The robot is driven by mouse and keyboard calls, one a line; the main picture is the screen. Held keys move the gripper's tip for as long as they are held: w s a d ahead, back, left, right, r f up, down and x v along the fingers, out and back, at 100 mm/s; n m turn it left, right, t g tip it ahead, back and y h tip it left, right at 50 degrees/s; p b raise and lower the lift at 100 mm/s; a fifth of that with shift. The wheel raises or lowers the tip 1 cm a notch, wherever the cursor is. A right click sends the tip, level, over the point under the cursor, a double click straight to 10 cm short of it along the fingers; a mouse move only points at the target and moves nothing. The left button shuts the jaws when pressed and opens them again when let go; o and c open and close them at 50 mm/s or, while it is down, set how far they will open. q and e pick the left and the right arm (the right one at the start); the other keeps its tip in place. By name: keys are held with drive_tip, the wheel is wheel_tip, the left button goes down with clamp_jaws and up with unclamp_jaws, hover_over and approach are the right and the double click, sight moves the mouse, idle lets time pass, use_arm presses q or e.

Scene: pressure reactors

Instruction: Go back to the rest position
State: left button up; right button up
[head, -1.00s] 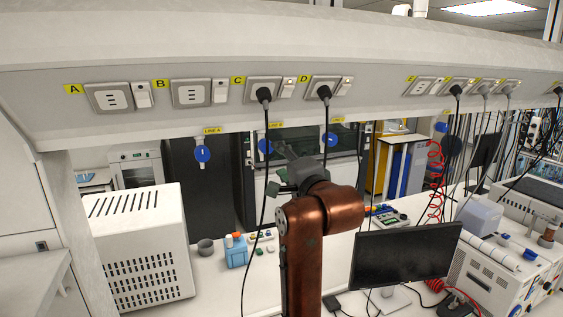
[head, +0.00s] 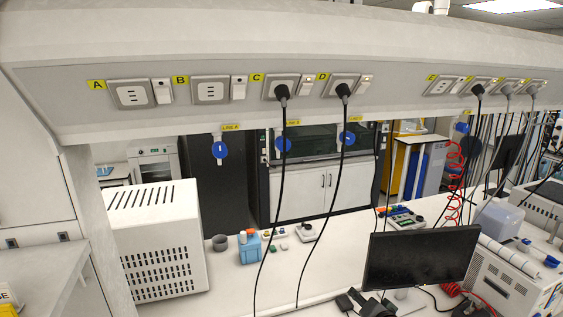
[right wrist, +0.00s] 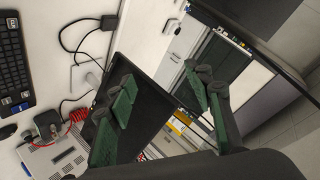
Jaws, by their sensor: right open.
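My right gripper (right wrist: 165,105) shows in the right wrist view with its two green-padded fingers spread wide and nothing between them. Behind the fingers are the black monitor (right wrist: 140,75) and pale cabinets, seen at a tilt. Neither of my grippers shows in the head view, where no arm stands in front of the bench. My left gripper is not seen in any view.
In the head view, a socket panel with outlets such as outlet A (head: 133,94) runs above the bench. Black cables hang from plugs (head: 283,93) to the worktop. A white vented box (head: 160,245), a blue holder (head: 250,248) and a monitor (head: 420,258) stand on the bench.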

drive_tip(key=s+d+f+n+g+h, duration=0.15)
drive_tip(key=s+d+f, duration=0.25)
drive_tip(key=s+f, duration=0.45)
drive_tip(key=s+d+f+n+g, duration=0.2)
drive_tip(key=s+d+f, duration=0.1)
drive_tip(key=s+f, duration=0.55)
drive_tip(key=s+d+f+n+g, duration=0.2)
drive_tip(key=s+f, duration=0.5)
drive_tip(key=s, duration=0.6)
drive_tip(key=s+d+f+n+g, duration=0.1)
drive_tip(key=s+f+n+g, duration=0.2)
drive_tip(key=s+f, duration=0.7)
drive_tip(key=s+a+f+g+b, duration=0.2)
drive_tip(key=f+b, duration=0.9)
drive_tip(key=f, duration=2.5)
drive_tip(key=s+f+b, duration=0.5)
drive_tip(key=s+f, duration=0.5)
drive_tip(key=f, duration=0.4)
drive_tip(key=s+f+b, duration=0.4)
drive_tip(key=s+f, duration=0.7)
drive_tip(key=f, duration=0.4)
drive_tip(key=shift+s+d+n+y+b, duration=0.3)
drive_tip(key=shift+d+n+y+b, duration=0.05)
drive_tip(key=shift+d+n, duration=0.1)
